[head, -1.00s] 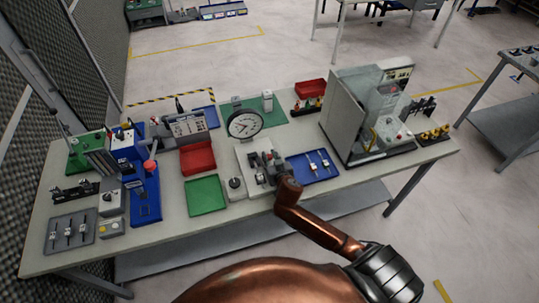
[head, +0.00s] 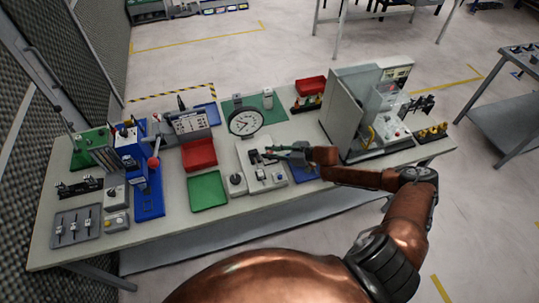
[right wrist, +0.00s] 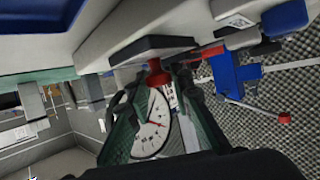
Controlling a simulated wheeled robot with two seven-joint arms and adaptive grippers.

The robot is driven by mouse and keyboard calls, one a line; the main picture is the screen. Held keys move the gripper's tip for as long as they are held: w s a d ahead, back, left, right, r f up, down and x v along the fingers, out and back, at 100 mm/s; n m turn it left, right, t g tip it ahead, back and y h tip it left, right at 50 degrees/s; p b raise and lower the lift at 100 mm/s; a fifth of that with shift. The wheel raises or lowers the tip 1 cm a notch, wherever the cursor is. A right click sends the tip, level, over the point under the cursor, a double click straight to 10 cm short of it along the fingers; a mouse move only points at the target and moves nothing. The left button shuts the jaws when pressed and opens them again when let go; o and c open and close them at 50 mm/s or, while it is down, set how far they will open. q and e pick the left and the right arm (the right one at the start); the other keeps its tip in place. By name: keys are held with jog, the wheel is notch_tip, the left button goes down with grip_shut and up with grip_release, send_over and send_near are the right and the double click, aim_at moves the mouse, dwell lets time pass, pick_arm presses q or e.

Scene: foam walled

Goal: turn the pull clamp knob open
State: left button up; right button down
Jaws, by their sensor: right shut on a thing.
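The pull clamp stands on a pale base plate (head: 244,152) near the middle of the bench; my gripper partly covers it in the head view. In the right wrist view its red knob (right wrist: 156,75) shows under a dark block (right wrist: 150,50), at the fingertips. My right gripper (head: 273,153) reaches in from the right above the plate. Its greenish fingers (right wrist: 155,95), also in the right wrist view, are shut on the red knob. Just how the fingertips touch the knob is hard to make out. My left gripper is not in view.
A round dial (head: 245,122) stands behind the plate. A green tray (head: 207,190) and a red tray (head: 199,153) lie to the left. A blue tray (head: 306,174) is partly under my right arm. A tall grey machine enclosure (head: 346,105) stands to the right.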

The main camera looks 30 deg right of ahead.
aim_at(270, 152)
jog(key=shift+w+d+f+n+g+y+b, duration=0.1)
jog(key=shift+d+f+n+g+y+b, duration=0.05)
jog(key=shift+n+g+y+b, duration=0.8)
jog(key=shift+n+g+b, duration=0.25)
jog(key=shift+n+b, duration=0.1)
jog(key=shift+b, duration=0.2)
jog(key=c, duration=1.7)
grip_release()
jog(key=shift+y, duration=0.25)
jog(key=shift+r, duration=0.3)
notch_tip(270, 152, up, 10)
jog(key=shift+f, duration=0.15)
